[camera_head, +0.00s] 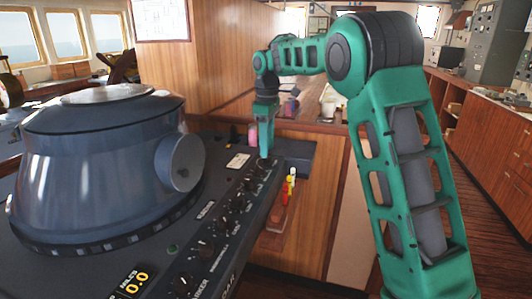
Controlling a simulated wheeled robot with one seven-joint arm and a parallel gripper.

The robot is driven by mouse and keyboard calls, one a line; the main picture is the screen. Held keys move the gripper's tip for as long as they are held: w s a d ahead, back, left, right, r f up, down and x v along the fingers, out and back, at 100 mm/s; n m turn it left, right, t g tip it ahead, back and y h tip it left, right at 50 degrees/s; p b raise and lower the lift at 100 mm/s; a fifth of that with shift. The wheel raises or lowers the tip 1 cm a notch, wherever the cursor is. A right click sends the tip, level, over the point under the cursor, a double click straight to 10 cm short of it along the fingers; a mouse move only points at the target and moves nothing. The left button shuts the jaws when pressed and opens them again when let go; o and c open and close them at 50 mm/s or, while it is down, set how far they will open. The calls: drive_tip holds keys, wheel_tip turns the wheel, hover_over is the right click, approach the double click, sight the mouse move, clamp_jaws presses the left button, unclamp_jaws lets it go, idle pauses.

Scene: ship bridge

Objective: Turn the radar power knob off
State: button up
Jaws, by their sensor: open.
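The radar console (150,262) fills the lower left, with a large grey-blue radar housing (95,160) on top. A row of dark knobs (225,222) runs along its sloping right edge. My gripper (263,155) points down at the far end of this row, over or touching the knobs there. It is open, but its fingers are small in the picture and I cannot tell whether a knob lies between them. The labels near the gripper are too small to read, so I cannot single out the power knob.
Red and yellow items (288,187) hang at the console's right side. A wooden panel (310,220) stands behind it. Wooden cabinets (500,185) line the right wall. Open floor lies between my arm and the cabinets.

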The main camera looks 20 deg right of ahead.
wheel_tip(320, 180, up, 8)
drive_tip(key=shift+r, duration=0.15)
idle(0.4)
